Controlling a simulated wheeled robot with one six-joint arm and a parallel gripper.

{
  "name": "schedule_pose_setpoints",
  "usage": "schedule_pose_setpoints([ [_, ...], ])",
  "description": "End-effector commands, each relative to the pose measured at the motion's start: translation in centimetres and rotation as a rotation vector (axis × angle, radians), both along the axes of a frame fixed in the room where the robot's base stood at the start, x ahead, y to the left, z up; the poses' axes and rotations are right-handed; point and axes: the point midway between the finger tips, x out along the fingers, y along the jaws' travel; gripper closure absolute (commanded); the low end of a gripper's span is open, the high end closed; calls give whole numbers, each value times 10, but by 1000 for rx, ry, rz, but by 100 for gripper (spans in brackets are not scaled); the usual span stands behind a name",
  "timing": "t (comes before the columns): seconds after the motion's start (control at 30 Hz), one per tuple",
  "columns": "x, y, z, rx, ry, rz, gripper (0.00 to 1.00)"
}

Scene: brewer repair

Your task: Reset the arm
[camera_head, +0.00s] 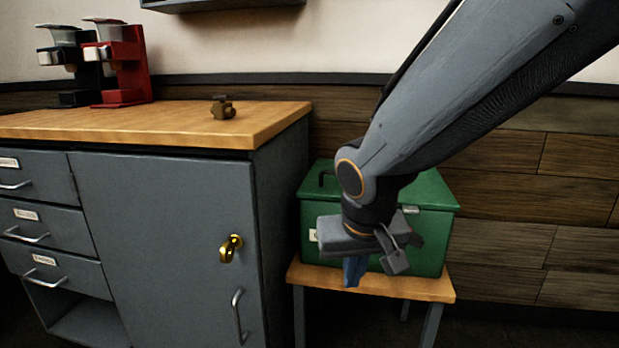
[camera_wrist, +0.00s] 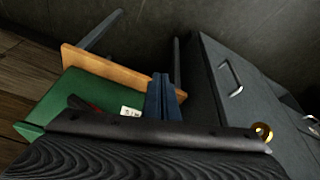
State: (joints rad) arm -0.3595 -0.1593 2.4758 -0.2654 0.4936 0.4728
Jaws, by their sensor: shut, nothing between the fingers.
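My gripper (camera_head: 354,272) hangs at the end of my arm in front of the green toolbox, in the right half of the head view. Its blue fingers point down and are shut with nothing between them. In the wrist view the fingers (camera_wrist: 163,98) show side by side at the middle, in front of the stool. I cannot tell whether the gripper touches the box.
The green toolbox (camera_head: 428,235) sits on a wooden stool (camera_head: 405,287). Left of it stands a grey cabinet (camera_head: 160,235) with a brass padlock (camera_head: 230,248). A black brewer (camera_head: 72,65), a red brewer (camera_head: 125,65) and a small brown part (camera_head: 223,108) stand on the countertop.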

Motion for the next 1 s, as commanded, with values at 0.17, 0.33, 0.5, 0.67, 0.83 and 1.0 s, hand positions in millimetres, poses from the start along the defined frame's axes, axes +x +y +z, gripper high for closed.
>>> schedule_pose_setpoints([
  [0.17, -57, 48, -26, -7, 134, 190, 100],
  [0.33, -93, 70, -39, -8, 213, 302, 100],
  [0.5, -123, 85, -47, -7, 273, 391, 100],
  [0.67, -149, 98, -54, -6, 324, 468, 100],
  [0.83, -156, 96, -44, -2, 341, 473, 100],
  [1.0, -152, 86, -31, -3, 342, 443, 100],
])
